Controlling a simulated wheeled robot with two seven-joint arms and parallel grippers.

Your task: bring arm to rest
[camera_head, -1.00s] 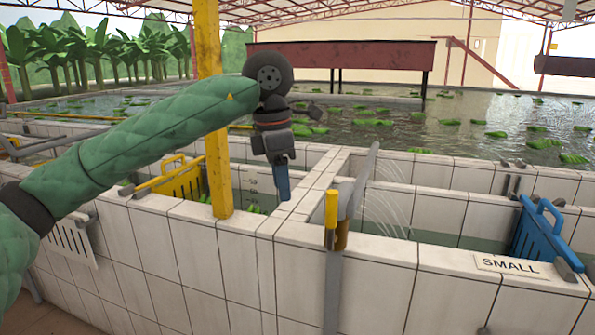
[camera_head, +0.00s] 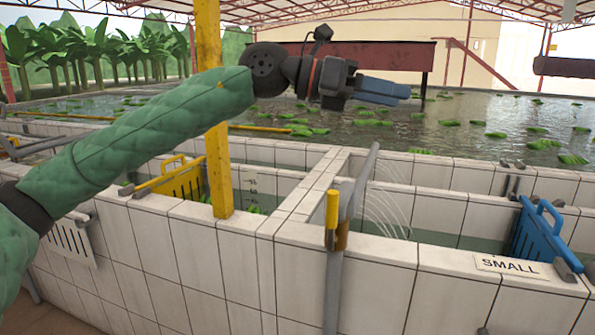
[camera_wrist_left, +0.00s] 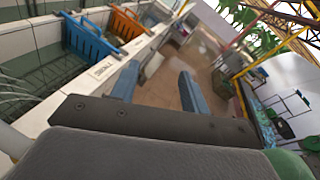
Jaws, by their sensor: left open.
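My left arm (camera_head: 150,130) in its green quilted sleeve comes in from the left in the head view. My left gripper (camera_head: 402,91) points right, raised above the tiled tanks and in front of the dark red trough. Its blue fingers also show in the left wrist view (camera_wrist_left: 160,88), spread apart with nothing between them. My right gripper is not in the head view.
White tiled tank walls (camera_head: 310,190) run below, with a yellow gate (camera_head: 183,180), a blue gate (camera_head: 537,230) and a yellow-topped pipe (camera_head: 332,220). Green bananas float in the pool (camera_head: 470,130) behind. A brown floor (camera_wrist_left: 165,85) shows in the wrist view.

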